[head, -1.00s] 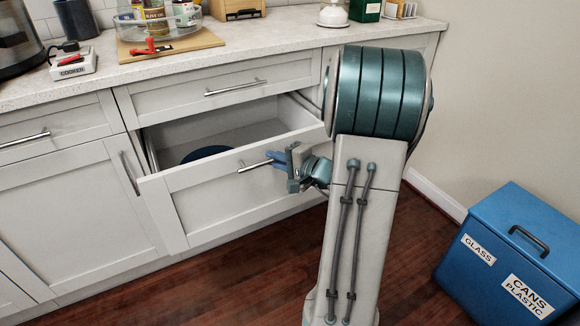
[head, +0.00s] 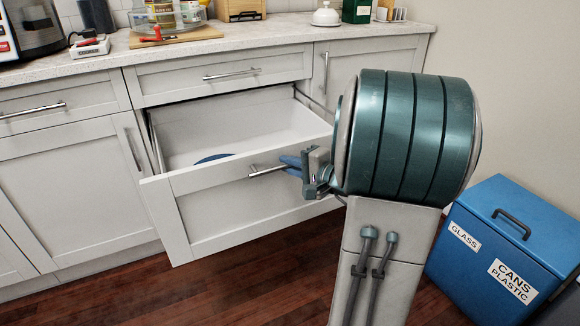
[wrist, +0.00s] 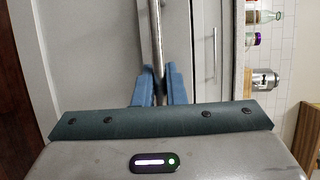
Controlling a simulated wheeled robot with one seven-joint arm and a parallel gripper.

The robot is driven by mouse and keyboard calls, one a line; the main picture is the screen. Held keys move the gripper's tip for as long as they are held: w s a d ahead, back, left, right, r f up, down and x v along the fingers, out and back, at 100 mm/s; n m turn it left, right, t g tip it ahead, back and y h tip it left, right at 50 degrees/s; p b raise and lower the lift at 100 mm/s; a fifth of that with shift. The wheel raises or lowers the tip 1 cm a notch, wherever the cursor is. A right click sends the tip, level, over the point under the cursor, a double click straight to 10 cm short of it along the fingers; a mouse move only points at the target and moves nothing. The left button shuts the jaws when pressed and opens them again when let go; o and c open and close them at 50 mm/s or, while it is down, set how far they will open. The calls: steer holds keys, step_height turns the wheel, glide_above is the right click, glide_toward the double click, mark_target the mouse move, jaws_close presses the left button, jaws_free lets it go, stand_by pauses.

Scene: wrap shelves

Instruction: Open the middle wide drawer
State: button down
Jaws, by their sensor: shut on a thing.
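The middle wide drawer (head: 240,205) is pulled well out of the white cabinet in the head view. Its inside shows, with part of a blue round thing (head: 213,158) lying in it. My gripper (head: 288,162) is at the right part of the drawer's metal bar handle, shut on it. In the wrist view the handle (wrist: 157,45) runs up from between the two blue fingers (wrist: 158,88). The right end of the handle is hidden by the fingers in the head view.
A shut drawer (head: 220,76) is above, under the counter (head: 90,68) holding several kitchen things. A blue recycling bin (head: 510,245) stands on the floor at the right. Wooden floor in front of the drawer is clear.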

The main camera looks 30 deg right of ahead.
steer(key=shift+a, duration=0.1)
steer(key=c, duration=1.5)
jaws_free()
steer(key=p+v, duration=0.3)
steer(key=v, duration=1.1)
steer(key=shift+w+r, duration=0.1)
